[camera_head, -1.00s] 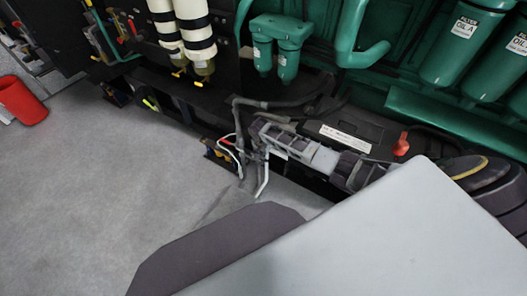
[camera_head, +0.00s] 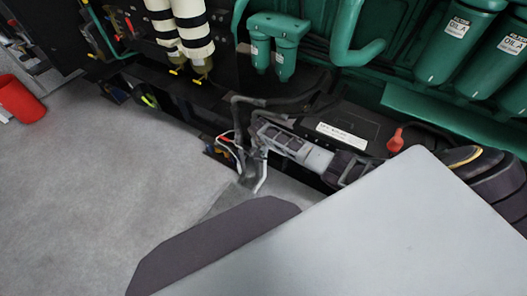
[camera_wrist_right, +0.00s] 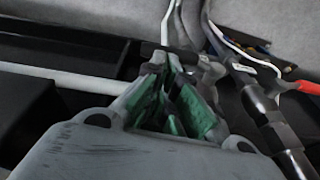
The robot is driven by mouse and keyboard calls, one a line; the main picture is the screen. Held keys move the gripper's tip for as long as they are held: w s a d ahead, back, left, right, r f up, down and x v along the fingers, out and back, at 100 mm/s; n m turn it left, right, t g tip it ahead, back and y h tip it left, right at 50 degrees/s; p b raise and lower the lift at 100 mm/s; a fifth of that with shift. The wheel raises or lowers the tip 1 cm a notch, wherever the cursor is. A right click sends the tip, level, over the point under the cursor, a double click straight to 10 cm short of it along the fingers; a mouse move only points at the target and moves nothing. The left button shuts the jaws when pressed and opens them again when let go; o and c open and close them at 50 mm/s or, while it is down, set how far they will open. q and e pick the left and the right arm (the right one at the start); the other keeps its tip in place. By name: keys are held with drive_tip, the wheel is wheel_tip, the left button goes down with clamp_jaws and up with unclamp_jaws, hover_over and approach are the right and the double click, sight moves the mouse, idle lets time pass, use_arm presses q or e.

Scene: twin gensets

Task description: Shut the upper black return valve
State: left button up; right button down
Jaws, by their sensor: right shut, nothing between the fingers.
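My right gripper (camera_head: 254,146) is low beside the black genset frame, among dark hoses and pale lever-like handles. In the right wrist view its fingers (camera_wrist_right: 165,58) are shut with nothing between them. A short dark bar (camera_wrist_right: 164,47) lies across just beyond the fingertips; I cannot tell whether they touch it. A pale lever (camera_wrist_right: 169,22) rises behind it, and another pale lever (camera_wrist_right: 240,45) is to the right. In the head view a pale lever (camera_head: 262,178) hangs below the fingers. The upper black return valve cannot be told apart for sure in this cluster. My left gripper is not in view.
A red-handled part (camera_wrist_right: 307,87) and a dark cylindrical fitting (camera_wrist_right: 272,128) are right of the fingers. Dark hoses (camera_head: 250,100) run above the gripper. Green filters (camera_head: 277,45) and a red knob (camera_head: 396,140) are on the genset.

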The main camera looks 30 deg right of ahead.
drive_tip(key=shift+r, duration=0.1)
drive_tip(key=v, duration=1.1)
drive_tip(key=shift+r, duration=0.35)
idle(0.4)
drive_tip(key=shift+s+a, duration=0.1)
drive_tip(key=shift+a, duration=0.05)
idle(0.5)
